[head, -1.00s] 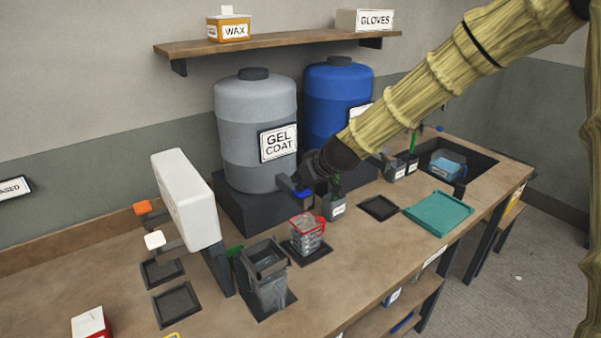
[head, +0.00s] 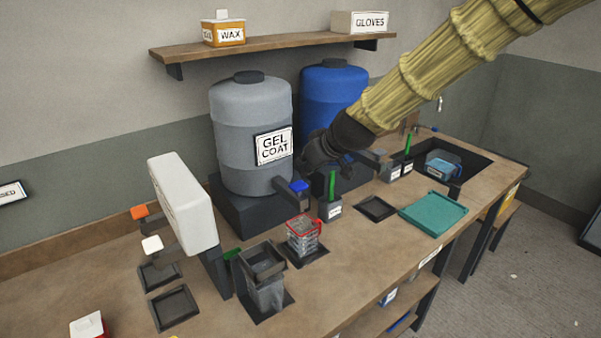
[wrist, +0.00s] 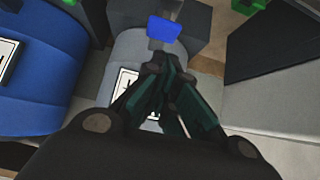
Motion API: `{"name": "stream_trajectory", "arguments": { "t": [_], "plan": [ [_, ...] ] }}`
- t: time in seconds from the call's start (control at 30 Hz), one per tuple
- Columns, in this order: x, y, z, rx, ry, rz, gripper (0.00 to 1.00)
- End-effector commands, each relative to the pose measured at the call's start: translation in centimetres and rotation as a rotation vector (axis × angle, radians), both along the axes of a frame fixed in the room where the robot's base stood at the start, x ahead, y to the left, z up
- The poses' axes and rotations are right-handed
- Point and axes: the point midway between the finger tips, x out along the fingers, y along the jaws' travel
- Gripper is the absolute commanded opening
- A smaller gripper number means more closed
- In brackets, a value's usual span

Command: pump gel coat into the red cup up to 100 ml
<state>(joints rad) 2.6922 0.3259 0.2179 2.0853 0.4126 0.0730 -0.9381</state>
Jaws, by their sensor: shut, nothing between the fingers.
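The red cup (head: 303,238), clear-walled with a red rim, stands upright on a dark pad on the bench. It is in front of and below the spout of the grey gel coat drum (head: 250,110). I cannot read its fill level. The drum's blue tap piece (head: 299,187) sits on top of the spout and also shows in the wrist view (wrist: 163,29). My gripper (head: 312,166) is beside the drum, above and right of the tap, apart from it. In the wrist view my gripper (wrist: 166,62) is shut and empty, its fingers pointing towards the blue piece.
A blue drum (head: 332,95) stands behind my arm. A dark grey container (head: 264,285) is left of the cup, and a white dispenser (head: 181,203) further left. A labelled grey pot with a green stick (head: 331,208) is close right of the spout. A teal tray (head: 433,213) lies right.

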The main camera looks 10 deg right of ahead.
Motion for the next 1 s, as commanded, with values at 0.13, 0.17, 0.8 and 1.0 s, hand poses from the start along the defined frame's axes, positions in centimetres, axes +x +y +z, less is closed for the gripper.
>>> {"name": "stream_trajectory", "arguments": {
  "t": [0.13,0.17,0.8,1.0],
  "plan": [
    [-1.0,-0.5,1.1,-0.002,-0.002,0.001,0.0],
    [-1.2,-0.6,1.3,0.0,-0.002,0.0,0.0],
    [-2.9,-1.4,3.2,0.0,0.001,0.0,0.0],
    [-2.9,-1.4,3.2,0.0,0.0,0.0,0.0]
  ]
}}
